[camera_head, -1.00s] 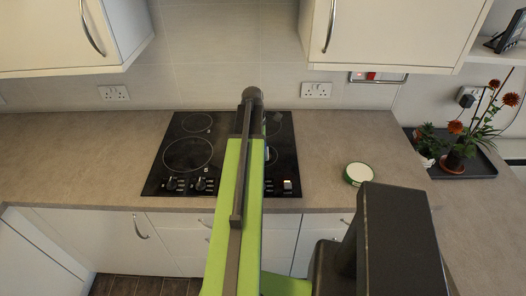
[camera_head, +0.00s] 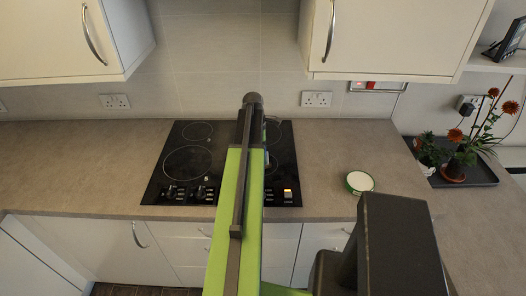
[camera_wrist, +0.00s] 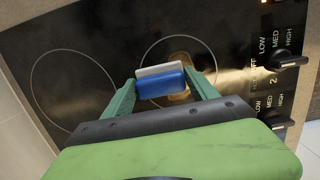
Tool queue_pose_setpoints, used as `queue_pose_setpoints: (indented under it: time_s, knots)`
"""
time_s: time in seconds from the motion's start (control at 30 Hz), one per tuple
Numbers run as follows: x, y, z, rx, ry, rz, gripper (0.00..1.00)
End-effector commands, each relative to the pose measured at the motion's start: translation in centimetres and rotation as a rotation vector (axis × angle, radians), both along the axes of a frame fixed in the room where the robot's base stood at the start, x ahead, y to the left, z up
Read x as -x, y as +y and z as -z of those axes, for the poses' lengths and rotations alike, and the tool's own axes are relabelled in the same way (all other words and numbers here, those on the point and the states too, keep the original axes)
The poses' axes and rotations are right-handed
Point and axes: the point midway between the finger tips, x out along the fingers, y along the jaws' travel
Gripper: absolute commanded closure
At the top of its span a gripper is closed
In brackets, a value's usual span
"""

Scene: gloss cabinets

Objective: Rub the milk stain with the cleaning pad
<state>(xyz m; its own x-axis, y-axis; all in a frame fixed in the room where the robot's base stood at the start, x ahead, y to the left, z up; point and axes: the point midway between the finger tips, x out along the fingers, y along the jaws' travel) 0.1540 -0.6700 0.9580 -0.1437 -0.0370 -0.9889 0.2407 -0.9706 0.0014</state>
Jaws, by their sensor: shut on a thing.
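My gripper (camera_wrist: 161,79) is shut on the cleaning pad (camera_wrist: 160,88), a small block with a blue body and a whitish layer on its far side. The pad is over the black hob (camera_wrist: 100,50), by a cooking ring; I cannot tell whether it touches the glass. A tan, blurry patch (camera_wrist: 181,94) shows beside and partly behind the pad, inside the ring. It may be the milk stain or a reflection.
Hob knobs (camera_wrist: 290,61) stand up close to the right of the pad. A round white-topped green container (camera_head: 360,182) is on the worktop (camera_head: 330,150) right of the hob. Potted plants stand on a dark tray (camera_head: 480,174) farther right. Wall cabinets (camera_head: 390,35) hang above.

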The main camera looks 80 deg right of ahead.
Motion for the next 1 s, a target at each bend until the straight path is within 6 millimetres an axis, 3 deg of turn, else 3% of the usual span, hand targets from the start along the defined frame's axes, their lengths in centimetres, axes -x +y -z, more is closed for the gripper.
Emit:
queue_pose_setpoints:
  time_s: [0.2, 0.47, 0.83, 1.0]
  knots:
    - [0.6, 2.5, 0.2, -0.001, 0.0, 0.0, 0.65]
    - [0.7, 3.1, 0.3, -0.004, 0.0, 0.001, 0.65]
    - [1.5, 6.4, 0.1, -0.004, 0.0, 0.001, 0.65]
    - [1.5, 6.5, 0.1, -0.002, 0.0, 0.0, 0.65]
